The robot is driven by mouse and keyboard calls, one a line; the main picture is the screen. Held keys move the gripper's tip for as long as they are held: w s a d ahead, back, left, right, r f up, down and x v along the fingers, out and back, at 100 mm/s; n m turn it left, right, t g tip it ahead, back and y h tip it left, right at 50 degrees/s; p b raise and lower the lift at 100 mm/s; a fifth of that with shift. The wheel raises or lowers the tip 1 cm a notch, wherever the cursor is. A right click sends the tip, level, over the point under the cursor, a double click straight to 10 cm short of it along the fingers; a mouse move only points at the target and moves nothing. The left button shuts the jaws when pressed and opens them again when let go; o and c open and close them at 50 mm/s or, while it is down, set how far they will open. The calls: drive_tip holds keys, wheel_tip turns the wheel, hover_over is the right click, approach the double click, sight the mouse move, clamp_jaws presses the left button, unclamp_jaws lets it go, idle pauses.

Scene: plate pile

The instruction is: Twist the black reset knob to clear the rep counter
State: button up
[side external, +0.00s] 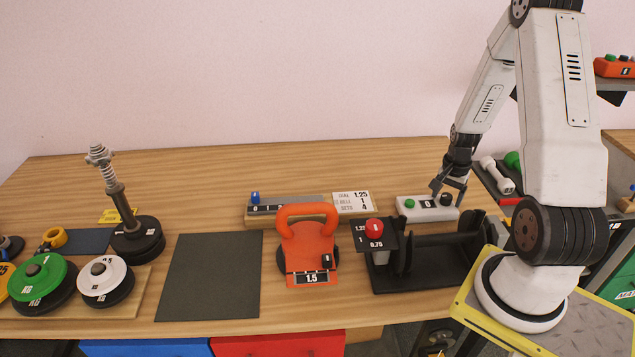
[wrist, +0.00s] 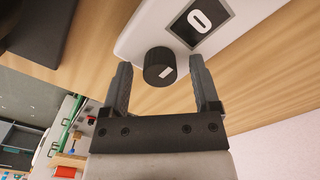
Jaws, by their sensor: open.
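The black reset knob (wrist: 158,68) is a short round cylinder with a white mark, on the white counter box (wrist: 145,28). Beside it the box's display (wrist: 200,20) reads 0 in the wrist view. In the side view the white counter box (side external: 426,214) stands at the back right of the table, with a green button (side external: 410,203) at its left and the knob (side external: 446,200) at its right. My gripper (side external: 449,190) points down at the knob. Its jaws are open, one finger on each side of the knob, with gaps visible in the wrist view.
A black rack (side external: 425,278) with a red-button post (side external: 374,229) stands in front of the box. An orange kettlebell (side external: 308,245) is left of it, beside a bare dark mat (side external: 210,277). Weight plates (side external: 38,275) sit far left.

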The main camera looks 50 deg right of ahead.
sight(447, 196)
drive_tip(key=shift+r, duration=3.9)
